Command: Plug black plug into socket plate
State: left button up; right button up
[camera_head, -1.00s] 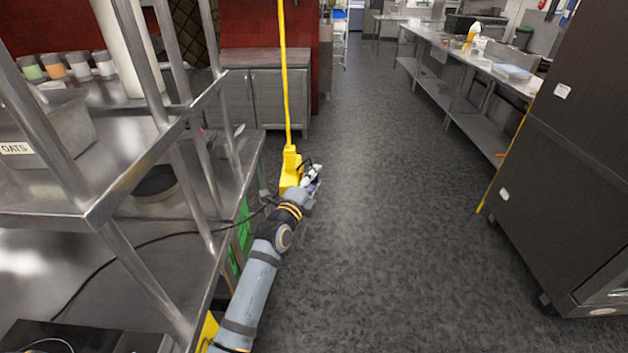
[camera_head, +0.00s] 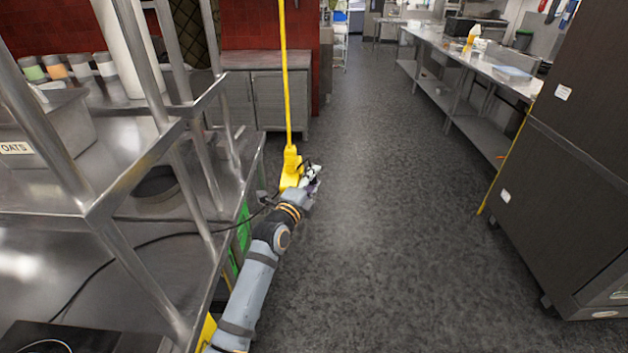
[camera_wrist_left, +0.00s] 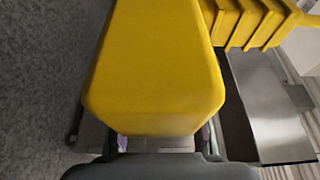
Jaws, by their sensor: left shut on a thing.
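My left gripper (camera_head: 313,181) is at the far end of my arm, beside a yellow hanging box (camera_head: 291,168). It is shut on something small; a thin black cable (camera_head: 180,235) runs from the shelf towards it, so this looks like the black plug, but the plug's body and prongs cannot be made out. In the left wrist view the yellow box (camera_wrist_left: 155,70) fills the middle, very close, and hides most of the fingers and what they hold. The socket plate's face cannot be made out in either view. My right gripper is out of view.
A yellow cord (camera_head: 285,75) rises from the box. A steel shelf rack (camera_head: 130,180) stands close on the left, with the black cable across it. A dark cabinet (camera_head: 575,150) stands on the right. The floor (camera_head: 400,230) between them is clear.

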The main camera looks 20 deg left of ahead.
pick_arm(q)
jog(key=shift+s+a, duration=0.1)
jog(key=shift+a, duration=0.3)
jog(key=o, duration=1.2)
jog(key=s+a, duration=0.1)
jog(key=s, duration=1.1)
jog(key=shift+a, duration=0.2)
